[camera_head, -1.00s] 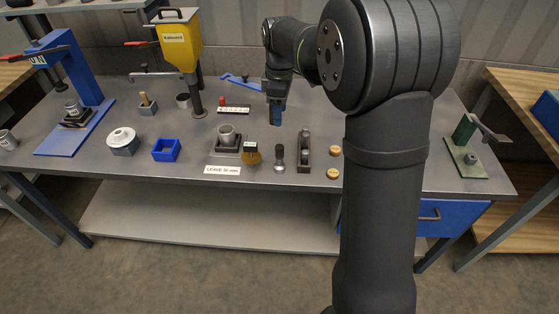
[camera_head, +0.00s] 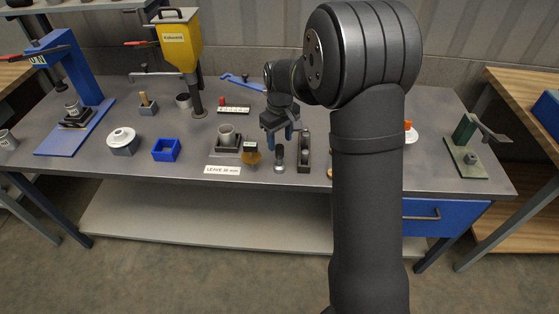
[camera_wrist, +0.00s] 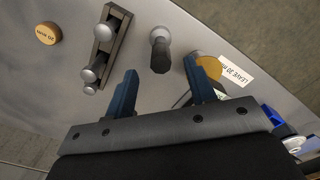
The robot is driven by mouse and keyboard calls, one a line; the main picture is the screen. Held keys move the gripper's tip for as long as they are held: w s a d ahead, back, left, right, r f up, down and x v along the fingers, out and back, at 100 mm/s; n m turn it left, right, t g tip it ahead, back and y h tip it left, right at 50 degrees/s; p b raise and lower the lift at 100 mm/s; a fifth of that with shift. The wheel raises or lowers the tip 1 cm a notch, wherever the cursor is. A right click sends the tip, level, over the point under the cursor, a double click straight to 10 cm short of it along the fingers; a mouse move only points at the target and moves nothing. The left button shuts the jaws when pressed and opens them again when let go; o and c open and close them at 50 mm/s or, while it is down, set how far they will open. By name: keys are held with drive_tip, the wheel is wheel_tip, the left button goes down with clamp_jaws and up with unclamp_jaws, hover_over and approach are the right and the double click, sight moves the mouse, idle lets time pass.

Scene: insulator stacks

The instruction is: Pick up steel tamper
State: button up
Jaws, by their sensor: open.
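The steel tamper (camera_head: 279,156), a small upright piece with a dark handle and a steel-grey end, stands on the grey bench near its front edge. In the wrist view the tamper (camera_wrist: 160,50) lies ahead of the gap between the fingers. My gripper (camera_head: 279,136) is open and empty, just behind and above the tamper. Its two blue fingers (camera_wrist: 161,88) point toward the tamper, one on each side of its line, apart from it.
A dark rail-like fixture with steel knobs (camera_head: 304,154) stands close right of the tamper. An amber-coloured jar (camera_head: 251,155) and a grey cup on a block (camera_head: 227,137) stand left. A white label (camera_head: 222,170) lies at the front edge. A round wooden disc (camera_wrist: 48,33) lies beyond the fixture.

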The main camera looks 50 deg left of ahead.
sight(280, 157)
wheel_tip(280, 157, down, 8)
drive_tip(key=shift+a+f, duration=0.1)
drive_tip(key=shift+f, duration=0.1)
clamp_jaws()
idle(0.4)
